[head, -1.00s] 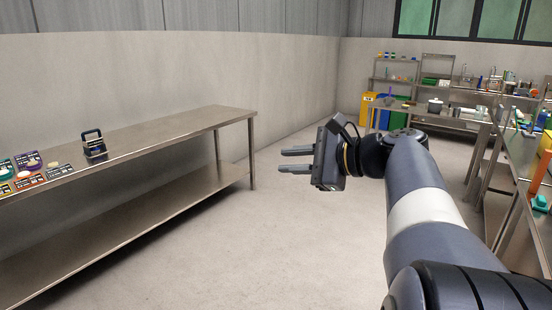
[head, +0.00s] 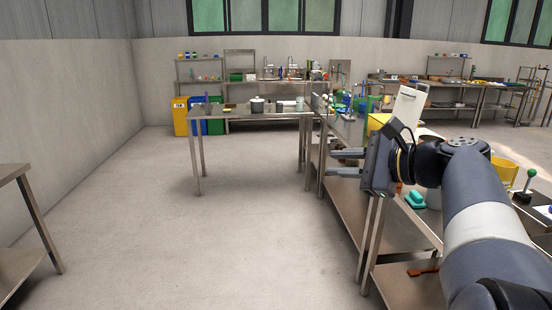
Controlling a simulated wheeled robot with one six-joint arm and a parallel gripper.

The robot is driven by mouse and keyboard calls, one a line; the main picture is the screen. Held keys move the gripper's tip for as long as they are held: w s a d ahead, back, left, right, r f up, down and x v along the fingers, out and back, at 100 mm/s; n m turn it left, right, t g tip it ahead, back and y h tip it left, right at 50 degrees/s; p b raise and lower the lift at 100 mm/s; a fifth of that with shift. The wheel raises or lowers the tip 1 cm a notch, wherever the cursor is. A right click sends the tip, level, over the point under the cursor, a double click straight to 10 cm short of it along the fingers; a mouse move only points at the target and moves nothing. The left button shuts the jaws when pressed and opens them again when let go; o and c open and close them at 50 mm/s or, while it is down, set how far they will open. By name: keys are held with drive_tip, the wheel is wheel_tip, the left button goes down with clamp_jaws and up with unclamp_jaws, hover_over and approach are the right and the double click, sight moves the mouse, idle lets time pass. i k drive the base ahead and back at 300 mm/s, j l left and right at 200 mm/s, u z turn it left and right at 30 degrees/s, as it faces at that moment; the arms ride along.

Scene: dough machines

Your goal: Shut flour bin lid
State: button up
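My gripper (head: 346,164) is at the centre right of the head view, in the air, its two fingers apart and pointing left with nothing between them. I cannot make out a flour bin for certain. A pale upright panel with a dark handle-like mark (head: 408,106) stands behind my gripper, above the right-hand table. A yellow thing (head: 378,121) shows beside it. I cannot tell whether either belongs to the flour bin. My arm hides part of that table.
A long steel table (head: 372,196) runs along the right with a teal item (head: 415,199) and a yellow container (head: 504,171). A steel table (head: 250,114) stands ahead. Yellow, blue and green bins (head: 181,117) stand behind. The floor at centre left is clear.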

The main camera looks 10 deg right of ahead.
sight(409, 105)
drive_tip(key=i+z, duration=0.2)
drive_tip(key=i, duration=1.45)
drive_tip(key=i+z, duration=0.3)
drive_tip(key=i, duration=0.15)
drive_tip(key=i+j+z, duration=0.15)
drive_tip(key=i+z, duration=0.2)
drive_tip(key=i+j+z, duration=0.3)
drive_tip(key=i, duration=0.25)
drive_tip(key=i+l+z, duration=0.15)
drive_tip(key=i+z, duration=0.3)
drive_tip(key=i+l+z, duration=0.1)
drive_tip(key=i+z, duration=0.2)
drive_tip(key=z, duration=0.15)
